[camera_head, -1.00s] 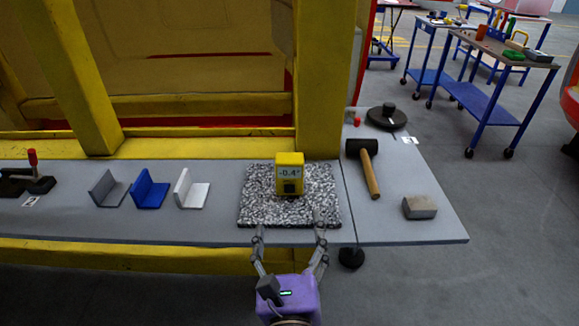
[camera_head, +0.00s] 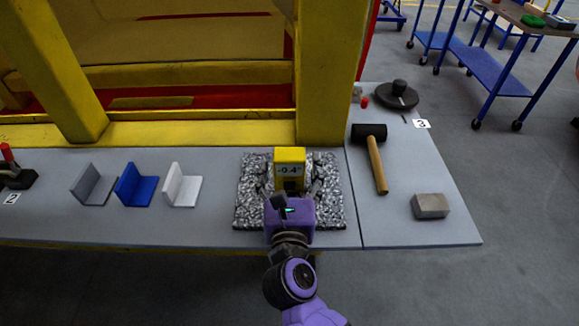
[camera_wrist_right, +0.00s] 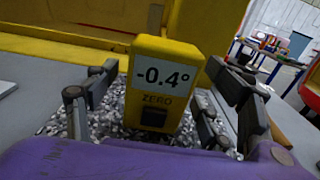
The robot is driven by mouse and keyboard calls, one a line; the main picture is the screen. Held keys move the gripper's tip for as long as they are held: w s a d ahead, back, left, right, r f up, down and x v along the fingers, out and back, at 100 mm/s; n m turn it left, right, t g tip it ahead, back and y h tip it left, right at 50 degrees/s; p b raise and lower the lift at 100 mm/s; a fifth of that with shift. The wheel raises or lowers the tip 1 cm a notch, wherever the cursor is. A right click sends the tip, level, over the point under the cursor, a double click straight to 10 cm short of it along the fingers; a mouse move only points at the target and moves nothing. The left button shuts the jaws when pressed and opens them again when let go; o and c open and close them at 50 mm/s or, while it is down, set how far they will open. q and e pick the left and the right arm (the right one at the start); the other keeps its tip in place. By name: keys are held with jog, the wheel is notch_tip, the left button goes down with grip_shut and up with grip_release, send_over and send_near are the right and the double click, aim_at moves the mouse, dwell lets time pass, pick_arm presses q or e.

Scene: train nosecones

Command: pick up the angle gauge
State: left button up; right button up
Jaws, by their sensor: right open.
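The angle gauge (camera_head: 290,158) is a yellow box with a display reading -0.4°. It stands upright on a speckled granite plate (camera_head: 247,205) on the grey table. My right gripper (camera_head: 291,186) reaches in from the front with its fingers on either side of the gauge. In the right wrist view the gauge (camera_wrist_right: 165,85) stands between the open fingers (camera_wrist_right: 160,105), with gaps showing on both sides. The gauge's lower front is partly hidden by my purple gripper body in the head view. My left gripper does not show.
Left of the plate stand grey (camera_head: 92,186), blue (camera_head: 137,186) and white (camera_head: 181,187) angle pieces. To the right lie a mallet (camera_head: 377,160), a grey block (camera_head: 430,206) and a dark round object (camera_head: 398,96). A yellow post (camera_head: 325,75) rises close behind the plate.

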jog(key=shift+w, duration=0.65)
jog(key=c, duration=1.5)
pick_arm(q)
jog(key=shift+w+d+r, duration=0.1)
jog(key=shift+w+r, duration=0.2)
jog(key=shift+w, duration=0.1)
pick_arm(e)
jog(key=shift+o, duration=0.2)
